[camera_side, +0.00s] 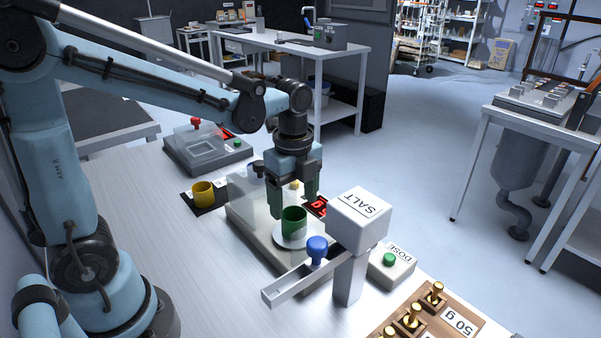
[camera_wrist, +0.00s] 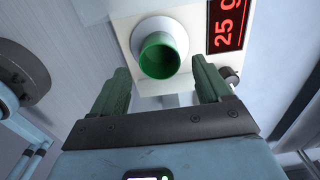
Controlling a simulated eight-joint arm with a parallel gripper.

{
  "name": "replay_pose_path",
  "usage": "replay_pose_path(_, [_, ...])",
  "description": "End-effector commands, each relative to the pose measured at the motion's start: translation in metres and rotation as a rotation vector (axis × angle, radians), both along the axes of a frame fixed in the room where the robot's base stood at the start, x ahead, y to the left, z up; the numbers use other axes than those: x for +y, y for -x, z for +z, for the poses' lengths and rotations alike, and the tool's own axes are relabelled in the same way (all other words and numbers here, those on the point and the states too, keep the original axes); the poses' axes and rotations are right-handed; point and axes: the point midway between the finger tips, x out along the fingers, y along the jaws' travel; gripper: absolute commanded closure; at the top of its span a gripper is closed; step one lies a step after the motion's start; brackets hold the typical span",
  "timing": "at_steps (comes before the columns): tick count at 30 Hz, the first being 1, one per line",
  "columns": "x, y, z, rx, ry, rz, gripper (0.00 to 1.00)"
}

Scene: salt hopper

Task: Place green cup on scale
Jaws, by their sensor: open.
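The green cup (camera_side: 293,221) stands upright on the round white pan (camera_side: 284,240) of the scale (camera_side: 243,217). In the wrist view the green cup (camera_wrist: 160,56) looks empty, and the scale's red display (camera_wrist: 227,22) reads 25 g. My gripper (camera_side: 293,202) is open above the scale, close to the cup. In the wrist view the green fingers of my gripper (camera_wrist: 163,80) are spread wide, with the cup beyond and between them and a gap on each side.
The white SALT hopper (camera_side: 359,218) stands close to the right of my gripper. A blue-knobbed slide (camera_side: 290,286) and a DOSE box (camera_side: 391,268) are near it. A yellow cup (camera_side: 203,193), a second device (camera_side: 207,149) and a wooden weight block (camera_side: 425,318) stand around.

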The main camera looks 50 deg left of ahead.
Motion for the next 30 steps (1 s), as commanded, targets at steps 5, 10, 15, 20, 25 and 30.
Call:
replay_pose_path(5, [0.000, 0.000, 0.030, 0.000, 0.000, 0.000, 0.23])
replay_pose_path(10, [0.000, 0.000, 0.054, 0.000, 0.000, 0.000, 0.23])
replay_pose_path(15, [0.000, 0.000, 0.069, 0.000, 0.000, 0.000, 0.23])
replay_pose_path(20, [0.000, 0.002, 0.075, -0.013, 0.000, 0.030, 0.23])
replay_pose_path(25, [0.000, 0.013, 0.071, -0.113, 0.015, 0.281, 0.23])
replay_pose_path(30, [0.000, 0.029, 0.060, -0.276, 0.101, 0.710, 0.23])
